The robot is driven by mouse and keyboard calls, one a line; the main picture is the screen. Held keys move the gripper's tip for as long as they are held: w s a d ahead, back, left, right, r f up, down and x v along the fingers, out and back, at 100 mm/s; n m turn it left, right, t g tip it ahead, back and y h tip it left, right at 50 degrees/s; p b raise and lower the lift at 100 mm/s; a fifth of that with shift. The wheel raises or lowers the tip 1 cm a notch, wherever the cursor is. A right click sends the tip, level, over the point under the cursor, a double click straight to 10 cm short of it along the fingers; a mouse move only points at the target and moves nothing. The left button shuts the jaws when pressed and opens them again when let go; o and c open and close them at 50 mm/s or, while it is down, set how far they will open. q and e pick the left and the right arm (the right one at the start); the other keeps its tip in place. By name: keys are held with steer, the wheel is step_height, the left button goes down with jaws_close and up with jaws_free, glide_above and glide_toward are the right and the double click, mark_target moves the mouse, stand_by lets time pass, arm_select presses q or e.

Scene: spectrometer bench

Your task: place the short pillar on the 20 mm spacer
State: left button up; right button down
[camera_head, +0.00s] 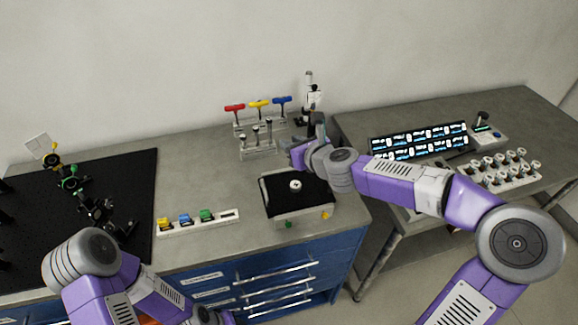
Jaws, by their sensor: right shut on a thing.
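A white strip (173,229) holds coloured blocks. Optical mounts stand on a black board (138,188) at left. A second table at right carries lit displays (420,141) and several knobs.

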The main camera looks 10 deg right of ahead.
steer(key=shift+s+f, duration=0.15)
steer(key=shift+f, duration=0.1)
steer(key=f, duration=0.1)
steer(key=f+b, duration=0.1)
steer(key=f, duration=0.1)
steer(key=f+b, duration=0.1)
steer(key=shift+s+f, duration=0.25)
steer(key=shift+f+b, duration=0.8)
steer(key=shift+f, duration=1.5)
steer(key=shift+r, duration=0.1)
steer(key=c, duration=1.3)
jaws_free()
steer(key=shift+f, duration=0.2)
steer(key=o, duration=0.4)
steer(key=shift+r, duration=0.2)
